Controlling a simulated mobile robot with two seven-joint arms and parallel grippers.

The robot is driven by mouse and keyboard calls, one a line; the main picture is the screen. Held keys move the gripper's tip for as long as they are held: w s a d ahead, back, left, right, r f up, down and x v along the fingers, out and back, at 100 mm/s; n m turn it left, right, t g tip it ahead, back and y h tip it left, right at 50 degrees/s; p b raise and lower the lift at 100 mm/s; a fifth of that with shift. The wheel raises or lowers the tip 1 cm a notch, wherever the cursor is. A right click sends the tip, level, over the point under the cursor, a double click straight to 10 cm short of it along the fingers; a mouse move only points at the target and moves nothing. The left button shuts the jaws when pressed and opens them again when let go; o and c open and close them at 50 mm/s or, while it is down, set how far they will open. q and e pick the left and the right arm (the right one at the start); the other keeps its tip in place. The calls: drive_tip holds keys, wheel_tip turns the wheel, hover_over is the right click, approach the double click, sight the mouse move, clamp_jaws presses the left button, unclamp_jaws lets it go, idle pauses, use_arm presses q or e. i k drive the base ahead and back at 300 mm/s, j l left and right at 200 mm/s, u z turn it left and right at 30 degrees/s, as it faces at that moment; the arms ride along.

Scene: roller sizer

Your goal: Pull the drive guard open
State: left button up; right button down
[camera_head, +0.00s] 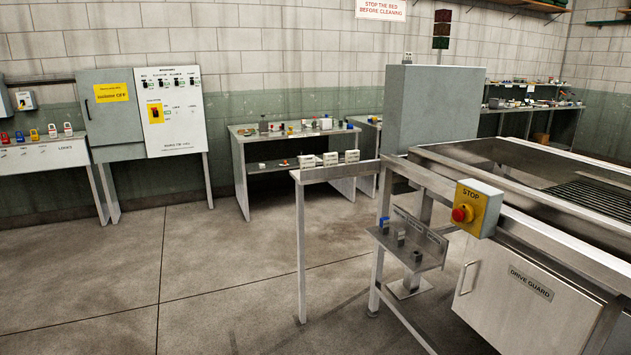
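The drive guard (522,312) is a pale grey panel low on the front of the roller sizer at the right. Neither of my grippers shows in the head view.
A yellow box with a red stop button (462,213) juts out above the guard. A small bracket shelf (428,251) and frame legs stand left of the guard. Open concrete floor (200,290) lies to the left.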

sight(519, 306)
drive_tip(key=z, duration=1.25)
drive_tip(key=i+j, duration=0.15)
drive_tip(key=i+j+z, duration=0.15)
drive_tip(key=j, duration=0.2)
drive_tip(key=i+j, duration=0.1)
drive_tip(key=i, duration=0.3)
drive_tip(key=i+j+z, duration=0.1)
drive_tip(key=i, duration=0.3)
drive_tip(key=i+j+z, duration=0.1)
drive_tip(key=i, duration=0.3)
drive_tip(key=j, duration=0.05)
